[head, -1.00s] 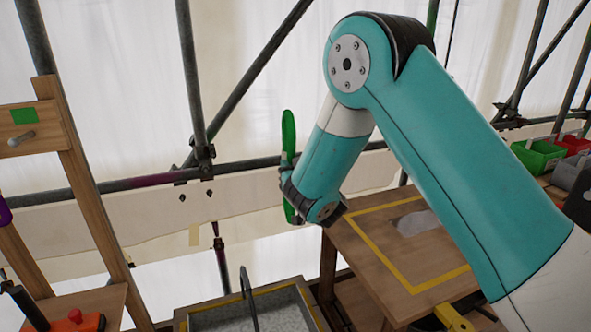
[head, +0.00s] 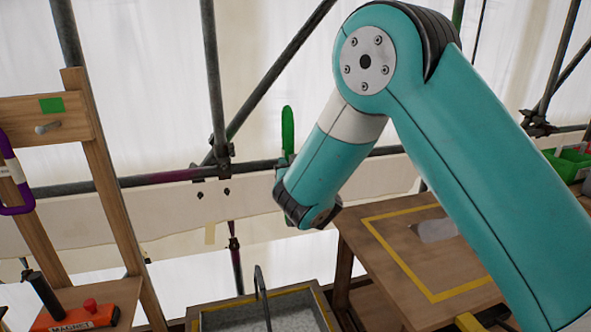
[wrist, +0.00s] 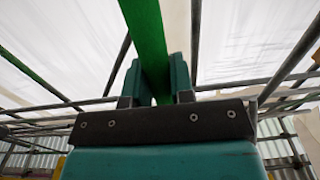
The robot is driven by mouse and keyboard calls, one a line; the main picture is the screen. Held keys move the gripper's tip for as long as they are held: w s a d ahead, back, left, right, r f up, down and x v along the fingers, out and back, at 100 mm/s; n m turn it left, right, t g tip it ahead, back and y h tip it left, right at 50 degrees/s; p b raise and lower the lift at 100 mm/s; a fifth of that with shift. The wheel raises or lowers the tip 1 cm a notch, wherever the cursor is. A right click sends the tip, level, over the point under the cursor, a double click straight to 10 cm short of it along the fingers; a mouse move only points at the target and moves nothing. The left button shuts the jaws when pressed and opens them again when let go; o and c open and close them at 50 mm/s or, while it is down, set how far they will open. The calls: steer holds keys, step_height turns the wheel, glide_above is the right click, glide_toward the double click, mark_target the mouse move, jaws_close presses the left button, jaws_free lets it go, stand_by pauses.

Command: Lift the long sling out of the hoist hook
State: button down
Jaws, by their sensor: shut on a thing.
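The long sling is a green strap. In the head view its upper part (head: 288,130) stands upright above my gripper (head: 284,190), partly hidden behind the wrist. In the wrist view the green strap (wrist: 146,35) passes between the two teal fingers of my gripper (wrist: 152,78), which is shut on it. The strap runs up out of the picture. A thinner green strip (wrist: 38,80) also slants across the left of the wrist view; I cannot tell whether it belongs to the same sling. I cannot make out the hoist hook in either view.
A wooden rack with a peg (head: 48,128) and green patch stands left, a purple loop (head: 18,180) beside it. Below are a red magnet tool (head: 90,318), a grey tray (head: 215,318) and a yellow-marked table (head: 385,245). Scaffold poles (head: 215,90) cross behind.

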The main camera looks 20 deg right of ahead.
steer(key=shift+a+b, duration=0.9)
steer(key=shift+a, duration=0.7)
